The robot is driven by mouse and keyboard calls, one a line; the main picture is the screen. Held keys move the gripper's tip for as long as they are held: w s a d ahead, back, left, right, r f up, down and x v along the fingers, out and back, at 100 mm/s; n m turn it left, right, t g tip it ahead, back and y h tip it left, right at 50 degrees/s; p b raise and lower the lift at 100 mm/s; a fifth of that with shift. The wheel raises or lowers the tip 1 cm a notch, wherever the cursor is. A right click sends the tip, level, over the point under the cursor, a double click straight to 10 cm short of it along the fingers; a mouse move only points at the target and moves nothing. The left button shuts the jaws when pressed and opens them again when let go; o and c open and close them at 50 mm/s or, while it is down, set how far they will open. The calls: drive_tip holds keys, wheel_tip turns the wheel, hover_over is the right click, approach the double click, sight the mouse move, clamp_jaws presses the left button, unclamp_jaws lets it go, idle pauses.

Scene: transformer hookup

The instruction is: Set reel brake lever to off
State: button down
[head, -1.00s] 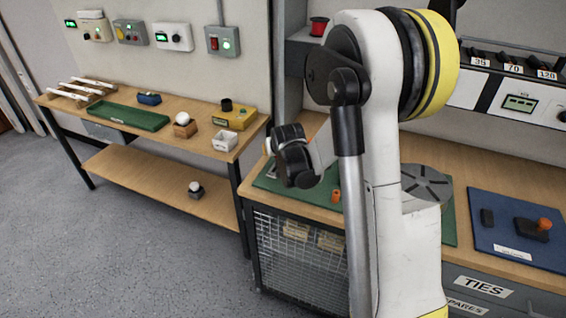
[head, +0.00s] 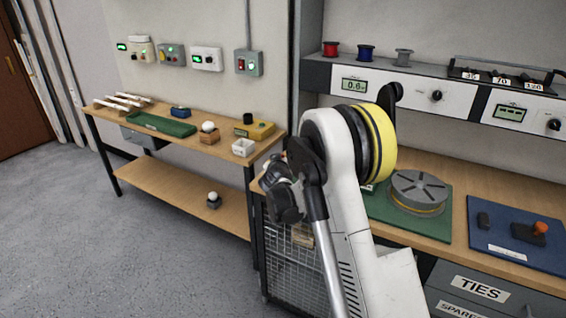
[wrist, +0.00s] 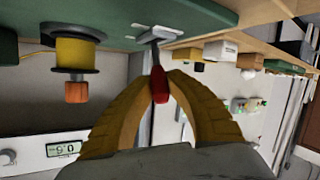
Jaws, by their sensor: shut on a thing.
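In the wrist view, which looks upside down, a lever with a red grip (wrist: 160,92) stands on a thin metal shaft from a small grey bracket on the green mat (wrist: 120,14). I take it to be the reel brake lever. My gripper (wrist: 162,76) has its two yellow fingers closed around the red grip. No marking for off is readable. In the head view the lever and the gripper's fingers are hidden behind my arm. The grey slotted reel (head: 418,188) sits on the green mat, right of my arm.
A yellow spool (wrist: 76,54) with an orange end stands beside the lever. A blue mat (head: 507,240) with an orange-knobbed device (head: 538,232) lies to the right. A shelf with meters (head: 410,92) runs behind. The side table (head: 225,175) stands left, with open floor before it.

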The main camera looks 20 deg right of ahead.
drive_tip(key=c, duration=1.3)
unclamp_jaws()
drive_tip(key=shift+w, duration=0.1)
drive_tip(key=v, duration=1.2)
